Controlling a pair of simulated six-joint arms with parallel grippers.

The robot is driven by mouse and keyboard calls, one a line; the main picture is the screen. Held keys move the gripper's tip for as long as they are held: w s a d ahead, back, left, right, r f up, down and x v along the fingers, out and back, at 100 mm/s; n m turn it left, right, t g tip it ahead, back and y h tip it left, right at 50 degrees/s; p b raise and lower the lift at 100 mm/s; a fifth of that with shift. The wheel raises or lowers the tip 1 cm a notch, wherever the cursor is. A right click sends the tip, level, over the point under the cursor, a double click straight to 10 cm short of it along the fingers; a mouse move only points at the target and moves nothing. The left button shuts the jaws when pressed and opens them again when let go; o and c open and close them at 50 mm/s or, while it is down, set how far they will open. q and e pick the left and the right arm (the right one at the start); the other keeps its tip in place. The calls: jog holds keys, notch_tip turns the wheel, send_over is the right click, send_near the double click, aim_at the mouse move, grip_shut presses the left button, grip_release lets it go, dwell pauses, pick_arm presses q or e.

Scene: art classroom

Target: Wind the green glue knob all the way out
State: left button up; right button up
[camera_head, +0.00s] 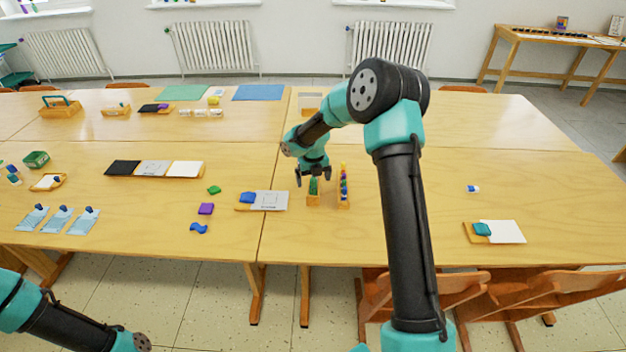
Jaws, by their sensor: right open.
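A green glue stick (314,186) stands upright at the middle of the table, in or on a small wooden block (313,202). It is small, and I cannot make out the knob apart from the rest of it. My right gripper (313,181) points down over it with its fingers apart, around or just in front of the green piece. Whether the fingers touch it I cannot tell. Only links of my left arm show at the bottom left; its gripper is out of the picture.
A wooden rack of coloured pieces (344,190) stands close to the right of the gripper. A grey-white card (268,201) with a blue piece lies to the left. A small white-and-blue item (473,189) lies at right. The table between is clear.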

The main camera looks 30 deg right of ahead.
jog(key=shift+r, duration=0.15)
jog(key=shift+r, duration=2.9)
jog(key=shift+a+f, duration=0.1)
